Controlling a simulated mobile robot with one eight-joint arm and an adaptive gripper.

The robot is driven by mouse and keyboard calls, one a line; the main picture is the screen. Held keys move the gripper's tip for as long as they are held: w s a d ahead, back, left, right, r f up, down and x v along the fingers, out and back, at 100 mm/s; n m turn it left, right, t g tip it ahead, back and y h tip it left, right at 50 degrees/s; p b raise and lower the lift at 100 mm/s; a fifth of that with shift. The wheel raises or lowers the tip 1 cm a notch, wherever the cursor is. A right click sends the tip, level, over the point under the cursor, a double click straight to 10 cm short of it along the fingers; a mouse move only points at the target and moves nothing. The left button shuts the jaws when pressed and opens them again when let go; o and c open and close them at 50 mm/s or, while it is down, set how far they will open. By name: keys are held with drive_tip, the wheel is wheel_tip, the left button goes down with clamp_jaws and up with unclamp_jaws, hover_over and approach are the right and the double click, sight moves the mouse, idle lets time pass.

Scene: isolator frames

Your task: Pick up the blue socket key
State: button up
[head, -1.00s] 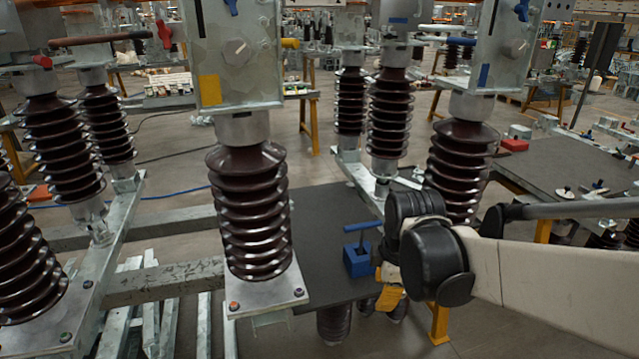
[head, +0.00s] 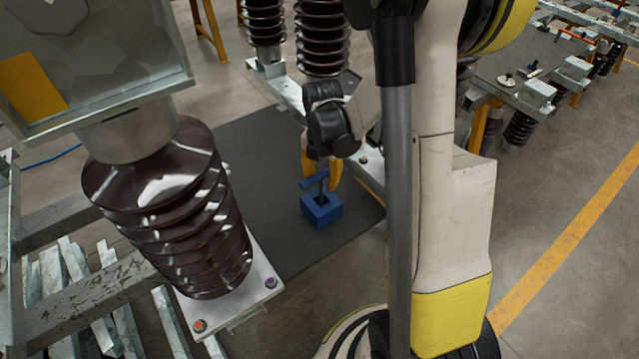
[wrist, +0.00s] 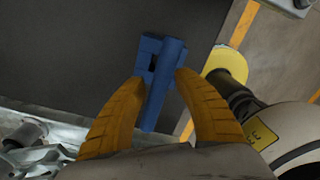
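The blue socket key (head: 314,180) has a T-shaped handle and stands upright in a blue block (head: 322,211) on the dark tabletop. My gripper (head: 321,178), with two yellow fingers, is right at the handle from above. In the wrist view, the key's handle bar (wrist: 167,75) runs lengthwise between the fingertips of my gripper (wrist: 160,78), with the block (wrist: 150,46) behind it. The key's lower shaft is hidden in the block.
The dark table (head: 250,150) is clear around the block. A large brown ribbed insulator (head: 180,215) on a metal plate (head: 235,300) stands close on the left. More insulators (head: 322,40) stand behind my gripper. Another table (head: 530,65) with parts is at upper right.

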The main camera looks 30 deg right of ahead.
sight(321, 194)
wheel_tip(321, 194, down, 6)
drive_tip(key=shift+w+f+b, duration=0.1)
drive_tip(key=shift+f+b, duration=0.1)
drive_tip(key=shift+b, duration=0.95)
drive_tip(key=shift+r, duration=0.1)
clamp_jaws()
